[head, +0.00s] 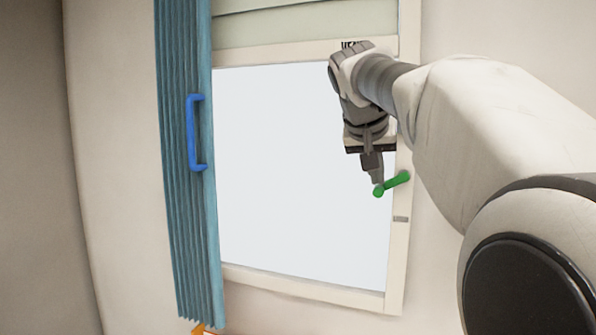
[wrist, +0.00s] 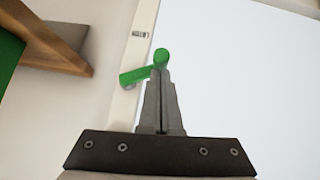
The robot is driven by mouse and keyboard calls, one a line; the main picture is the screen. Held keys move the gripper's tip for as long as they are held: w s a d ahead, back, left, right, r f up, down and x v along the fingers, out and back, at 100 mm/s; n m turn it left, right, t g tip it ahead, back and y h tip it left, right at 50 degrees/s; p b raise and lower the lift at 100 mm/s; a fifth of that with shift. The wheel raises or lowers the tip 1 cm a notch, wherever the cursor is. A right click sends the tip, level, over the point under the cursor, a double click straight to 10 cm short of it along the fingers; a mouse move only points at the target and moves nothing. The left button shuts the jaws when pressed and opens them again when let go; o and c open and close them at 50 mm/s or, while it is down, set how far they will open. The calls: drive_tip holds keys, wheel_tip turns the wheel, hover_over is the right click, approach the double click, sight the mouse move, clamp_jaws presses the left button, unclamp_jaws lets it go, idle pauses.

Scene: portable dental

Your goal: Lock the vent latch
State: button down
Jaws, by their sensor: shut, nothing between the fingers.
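The vent latch (head: 397,180) is a green handle on the right side of the cream window frame. In the head view it slants, with its rounded knob end at the lower left over the pane. It also shows in the wrist view (wrist: 137,76), slanting across the frame edge. My gripper (head: 376,181) points down at the knob end, its fingers closed together with nothing between them. In the wrist view the fingertips (wrist: 160,73) overlap the knob; they look very close to it, but I cannot tell whether they touch.
A blue pleated curtain (head: 185,240) with a blue handle (head: 191,132) hangs at the left of the window. A pale blind (head: 300,25) covers the top. A small grey mark (head: 400,219) sits on the frame below the latch. The pane (head: 290,190) is clear.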

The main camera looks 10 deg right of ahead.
sight(375, 190)
drive_tip(key=shift+a+f+g+h, duration=0.1)
drive_tip(key=shift+f+g+h, duration=0.2)
wheel_tip(375, 190, down, 2)
drive_tip(key=n+h, duration=0.1)
drive_tip(key=g+h+b, duration=0.1)
drive_tip(key=n+h, duration=0.1)
drive_tip(key=shift+f+n+g+h, duration=0.25)
drive_tip(key=shift+n+g+h, duration=0.05)
drive_tip(key=shift+g, duration=0.1)
drive_tip(key=f+n+h+b, duration=0.1)
drive_tip(key=d+n+g+h+b, duration=0.1)
drive_tip(key=h+b, duration=0.1)
drive_tip(key=shift+s+d+f, duration=0.1)
drive_tip(key=shift+s+f, duration=0.25)
drive_tip(key=shift+f, duration=0.05)
idle(0.8)
